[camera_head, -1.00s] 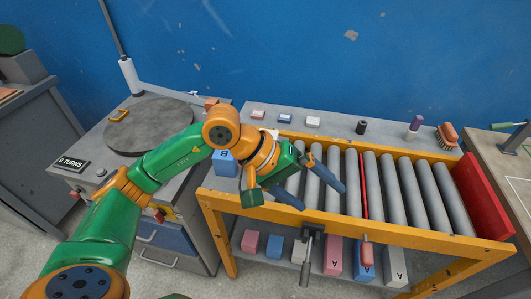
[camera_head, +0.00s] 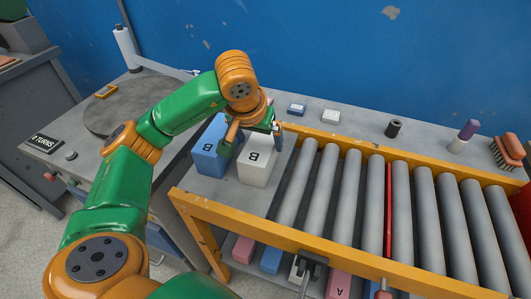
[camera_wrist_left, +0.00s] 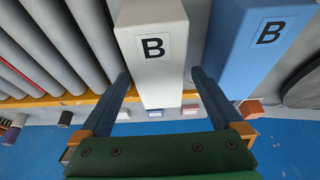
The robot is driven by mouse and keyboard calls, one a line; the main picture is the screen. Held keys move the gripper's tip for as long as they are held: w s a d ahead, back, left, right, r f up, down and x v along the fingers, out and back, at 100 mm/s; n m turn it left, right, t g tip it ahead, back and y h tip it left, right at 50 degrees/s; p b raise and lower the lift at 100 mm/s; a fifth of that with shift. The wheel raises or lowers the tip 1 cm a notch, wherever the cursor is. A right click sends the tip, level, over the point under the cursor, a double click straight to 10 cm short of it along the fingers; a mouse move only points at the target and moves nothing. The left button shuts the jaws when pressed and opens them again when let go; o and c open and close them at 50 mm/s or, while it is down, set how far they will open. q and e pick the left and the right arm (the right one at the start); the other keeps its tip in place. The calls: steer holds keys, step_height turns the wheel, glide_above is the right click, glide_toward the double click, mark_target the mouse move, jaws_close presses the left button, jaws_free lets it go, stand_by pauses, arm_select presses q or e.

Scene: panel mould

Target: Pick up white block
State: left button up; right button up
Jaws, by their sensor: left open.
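A white block (camera_head: 259,168) marked B stands at the left end of the roller table, beside a blue block (camera_head: 209,158) also marked B. My left gripper (camera_head: 253,142) is above and behind the white block in the head view. In the left wrist view, its open fingers (camera_wrist_left: 160,90) point toward the white block (camera_wrist_left: 155,65), one on each side of its far part. The right-hand finger lies near the gap between the white block and the blue block (camera_wrist_left: 262,45). I cannot tell whether the fingers touch either block. My right gripper is not in view.
Grey rollers (camera_head: 345,190) lie right of the white block, inside a yellow frame (camera_head: 330,259). Small labelled pieces (camera_head: 297,109), a black cylinder (camera_head: 394,128) and a brush (camera_head: 507,152) sit on the back ledge. A turntable (camera_head: 130,102) is at left. More blocks lie on the lower shelf.

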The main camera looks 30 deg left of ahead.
arm_select(q)
steer(key=x, duration=0.5)
steer(key=shift+w+f, duration=0.25)
steer(key=shift+f, duration=0.1)
steer(key=shift+r+p, duration=0.1)
steer(key=shift+p, duration=0.2)
jaws_close()
